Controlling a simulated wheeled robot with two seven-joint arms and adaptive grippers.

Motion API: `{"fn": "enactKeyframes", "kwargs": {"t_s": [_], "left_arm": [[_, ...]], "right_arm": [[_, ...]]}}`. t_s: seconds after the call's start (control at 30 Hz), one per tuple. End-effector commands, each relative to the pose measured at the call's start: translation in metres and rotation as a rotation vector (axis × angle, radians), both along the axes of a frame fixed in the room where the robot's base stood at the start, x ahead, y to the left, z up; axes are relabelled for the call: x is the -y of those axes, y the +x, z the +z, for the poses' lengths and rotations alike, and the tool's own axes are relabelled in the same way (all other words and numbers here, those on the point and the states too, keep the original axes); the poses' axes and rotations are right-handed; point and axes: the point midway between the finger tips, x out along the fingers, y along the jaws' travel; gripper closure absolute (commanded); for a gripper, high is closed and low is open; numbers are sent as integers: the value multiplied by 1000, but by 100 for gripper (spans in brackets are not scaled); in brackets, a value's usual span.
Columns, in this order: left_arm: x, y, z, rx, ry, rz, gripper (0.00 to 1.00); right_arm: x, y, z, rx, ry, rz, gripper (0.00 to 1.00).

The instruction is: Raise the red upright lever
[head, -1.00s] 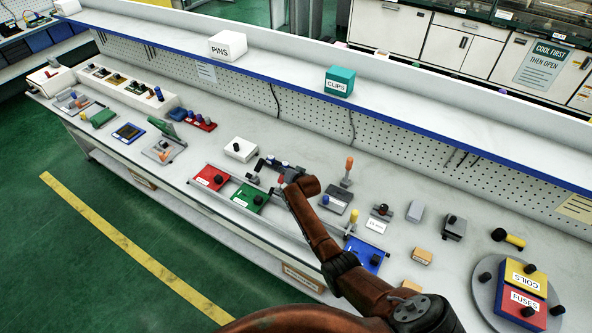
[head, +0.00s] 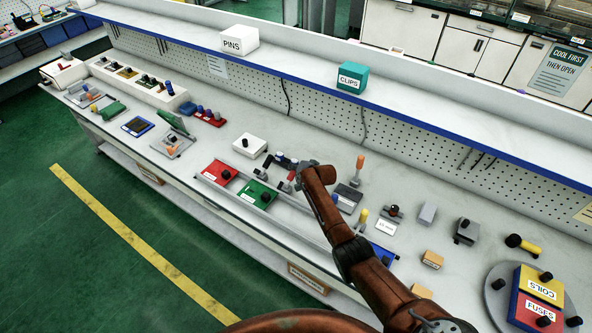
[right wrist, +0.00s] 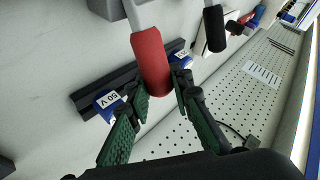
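The red lever handle (right wrist: 152,60) sits on a light shaft that rises out of the top of the right wrist view. In the head view the red lever (head: 292,175) stands among small fixtures at mid-bench, partly hidden by my arm. In the head view the right gripper (head: 291,184) is small and partly hidden by my arm. My left gripper is not in view.
A black-handled lever (right wrist: 214,28) stands beside the red one. Blue blocks (right wrist: 109,101) on a dark rail lie behind the fingers. Red (head: 219,173) and green (head: 258,194) panels lie close by. A perforated back panel (head: 330,117) and shelf run behind.

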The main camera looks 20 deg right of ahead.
Motion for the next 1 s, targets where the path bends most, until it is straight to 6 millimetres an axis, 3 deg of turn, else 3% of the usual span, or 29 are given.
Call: {"fn": "enactKeyframes", "kwargs": {"t_s": [0.27,0.67,1.0], "left_arm": [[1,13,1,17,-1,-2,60],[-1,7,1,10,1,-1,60],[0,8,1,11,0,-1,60]], "right_arm": [[1,-1,-1,-2,1,-2,62],[2,-4,1,0,1,-1,62],[9,-30,22,1,2,-1,62]]}}
